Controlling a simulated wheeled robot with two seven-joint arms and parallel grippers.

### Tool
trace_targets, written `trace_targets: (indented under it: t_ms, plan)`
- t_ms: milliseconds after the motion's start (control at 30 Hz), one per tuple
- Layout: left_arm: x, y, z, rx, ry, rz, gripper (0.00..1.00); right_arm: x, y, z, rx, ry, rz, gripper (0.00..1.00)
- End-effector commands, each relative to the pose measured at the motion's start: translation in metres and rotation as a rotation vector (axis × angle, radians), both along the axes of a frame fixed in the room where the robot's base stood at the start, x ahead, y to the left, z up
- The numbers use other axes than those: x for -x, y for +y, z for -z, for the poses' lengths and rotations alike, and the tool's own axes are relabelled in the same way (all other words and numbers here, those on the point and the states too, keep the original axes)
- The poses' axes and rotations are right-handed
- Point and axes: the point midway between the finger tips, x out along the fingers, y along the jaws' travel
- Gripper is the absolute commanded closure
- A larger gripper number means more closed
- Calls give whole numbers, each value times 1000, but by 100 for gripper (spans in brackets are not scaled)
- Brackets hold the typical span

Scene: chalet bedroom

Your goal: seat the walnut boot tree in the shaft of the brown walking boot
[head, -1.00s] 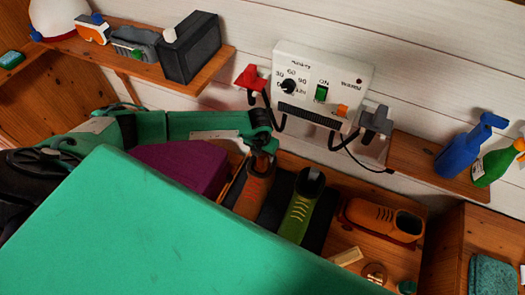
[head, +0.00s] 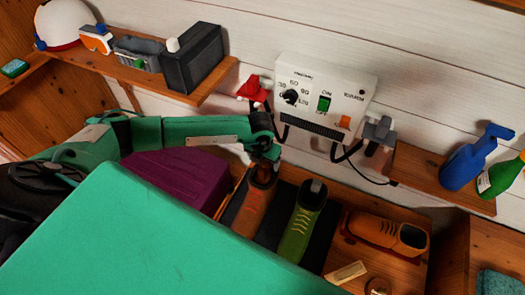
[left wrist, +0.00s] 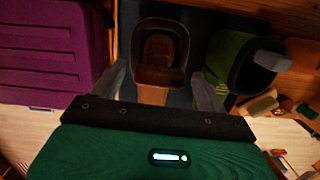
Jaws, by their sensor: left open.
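The brown walking boot (head: 252,205), with red laces, stands between the purple box and the green boot. My left gripper (head: 264,155) is over the boot's shaft opening. In the left wrist view its two fingers (left wrist: 160,86) are spread wide, one on either side of the boot's dark rim (left wrist: 181,32), gripping nothing. A rounded brown wooden-looking shape (left wrist: 158,50) shows inside the opening. I cannot tell whether it is the walnut boot tree or the boot's inside. No separate boot tree is identifiable elsewhere. My right gripper is not in view.
The purple box (head: 180,178) stands close left of the boot. The green boot (head: 299,225) stands close right, an orange shoe (head: 385,232) beyond it. A pale wooden block (head: 346,271) lies in front. A white control box (head: 325,97) hangs on the wall behind.

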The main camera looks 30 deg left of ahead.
Motion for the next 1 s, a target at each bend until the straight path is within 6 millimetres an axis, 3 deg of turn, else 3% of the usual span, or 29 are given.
trace_targets:
  t_ms: [133,433,600,1000]
  plan:
    - [2,0,-27,2,-6,1,24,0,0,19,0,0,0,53]
    - [9,0,-78,0,-4,0,24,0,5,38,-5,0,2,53]
    - [11,0,-88,0,-1,0,24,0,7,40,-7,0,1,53]
    - [11,0,-89,0,-1,0,24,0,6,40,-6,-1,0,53]
